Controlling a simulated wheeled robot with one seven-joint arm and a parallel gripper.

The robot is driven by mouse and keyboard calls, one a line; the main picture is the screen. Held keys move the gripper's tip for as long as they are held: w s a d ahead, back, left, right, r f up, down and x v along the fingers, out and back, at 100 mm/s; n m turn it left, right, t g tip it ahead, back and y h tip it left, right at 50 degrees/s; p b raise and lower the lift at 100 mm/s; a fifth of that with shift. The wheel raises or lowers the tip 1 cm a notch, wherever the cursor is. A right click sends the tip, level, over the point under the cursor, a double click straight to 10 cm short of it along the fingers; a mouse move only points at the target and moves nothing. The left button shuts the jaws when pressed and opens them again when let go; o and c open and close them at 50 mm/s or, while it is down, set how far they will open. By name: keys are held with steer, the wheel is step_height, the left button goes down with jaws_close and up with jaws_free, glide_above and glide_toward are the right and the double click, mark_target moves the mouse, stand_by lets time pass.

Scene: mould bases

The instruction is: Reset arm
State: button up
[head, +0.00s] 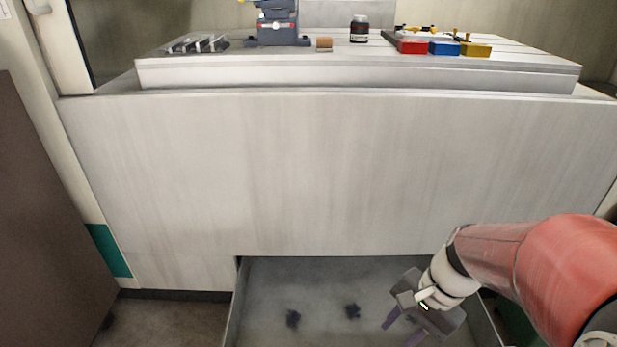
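My gripper (402,328) is at the lower right of the head view, at the end of my red and white arm. It is over the grey tray (262,285) below the bench front. Its two purple fingers are spread apart with nothing visible between them. The lower finger is partly cut off by the frame edge.
Two small dark clumps (352,311) lie in the tray. Above, the bench top (350,75) holds a grey-blue vise (277,28), a small brown block (324,43), a dark bottle (359,29) and red, blue and yellow blocks (444,48). A brown panel (45,210) stands at left.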

steer(key=s+r+n+t+h, duration=0.1)
steer(key=r+n+t+h, duration=0.1)
steer(key=r+n, duration=0.3)
steer(key=s+a+r+n+t+h, duration=0.1)
steer(key=s+r+n+t+h, duration=0.1)
steer(key=r+n+t, duration=0.2)
step_height(320, 180, up, 2)
steer(key=shift+r+n, duration=0.2)
steer(key=shift+n, duration=0.2)
